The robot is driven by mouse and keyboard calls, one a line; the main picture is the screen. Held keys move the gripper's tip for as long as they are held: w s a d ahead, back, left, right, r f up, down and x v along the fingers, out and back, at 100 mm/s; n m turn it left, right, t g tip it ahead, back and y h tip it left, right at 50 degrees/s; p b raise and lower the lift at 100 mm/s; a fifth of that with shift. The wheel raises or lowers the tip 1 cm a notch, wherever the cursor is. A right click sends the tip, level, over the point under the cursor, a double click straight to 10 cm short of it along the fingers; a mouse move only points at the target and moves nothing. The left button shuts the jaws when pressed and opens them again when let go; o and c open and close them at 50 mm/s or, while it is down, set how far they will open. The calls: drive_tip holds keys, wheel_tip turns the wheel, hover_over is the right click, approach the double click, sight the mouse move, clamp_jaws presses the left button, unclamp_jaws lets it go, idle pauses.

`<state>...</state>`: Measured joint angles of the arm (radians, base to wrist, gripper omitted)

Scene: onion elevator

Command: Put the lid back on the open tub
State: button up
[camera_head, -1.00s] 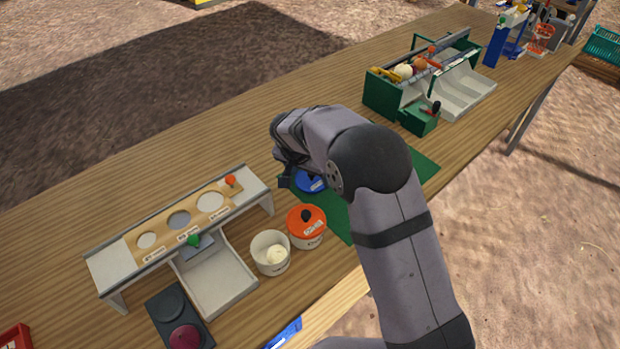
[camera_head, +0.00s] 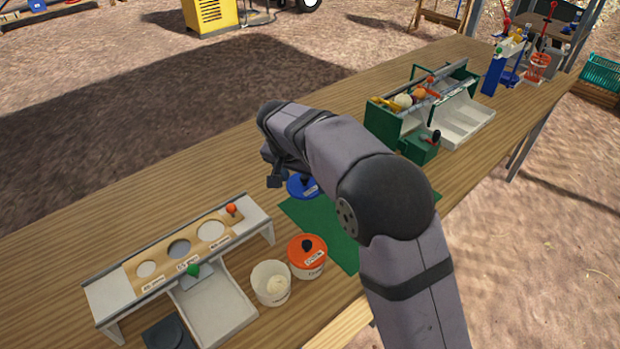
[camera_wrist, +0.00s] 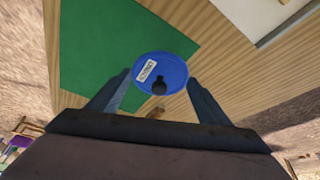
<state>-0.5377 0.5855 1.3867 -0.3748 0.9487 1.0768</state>
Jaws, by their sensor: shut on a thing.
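My gripper (camera_wrist: 159,80) is shut on the blue lid (camera_wrist: 162,66), which has a black knob and a white label. In the head view the lid (camera_head: 301,186) shows below my gripper (camera_head: 275,182), near the far corner of the green mat, partly hidden by my arm. It appears raised off the table, but the height is hard to tell. The open white tub (camera_head: 270,286) stands on the near side of the table with pale contents inside. The lid is behind and slightly right of this tub.
An orange-lidded tub (camera_head: 307,258) stands right beside the open tub. A sizing rack (camera_head: 110,292) with holes and a grey chute (camera_head: 215,306) is to the left. A green mat (camera_head: 335,238) lies to the right. A green machine (camera_head: 383,122) stands farther back.

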drive_tip(key=s+a+r+n+y+p, duration=0.1)
drive_tip(key=s+a+r+n+p, duration=0.4)
drive_tip(key=s+a+p, duration=0.75)
drive_tip(key=s+d+f+m+g+h, duration=0.1)
drive_tip(key=s+d+m+g+h, duration=0.1)
drive_tip(key=m, duration=0.6)
drive_tip(key=s+d+f+m+g+h+p, duration=0.1)
drive_tip(key=s+d+f+m+h, duration=0.1)
drive_tip(key=s+d+m, duration=0.2)
drive_tip(key=s+m, duration=0.3)
drive_tip(key=m, duration=0.2)
drive_tip(key=shift+s+d+m+g, duration=0.15)
drive_tip(key=shift+s+m+g, duration=0.15)
drive_tip(key=shift+g, duration=0.1)
drive_tip(key=shift+f, duration=0.2)
drive_tip(key=shift+f+b, duration=1.95)
drive_tip(key=shift+f, duration=1.05)
drive_tip(key=shift+f+b, duration=0.15)
drive_tip(key=shift+b, duration=0.35)
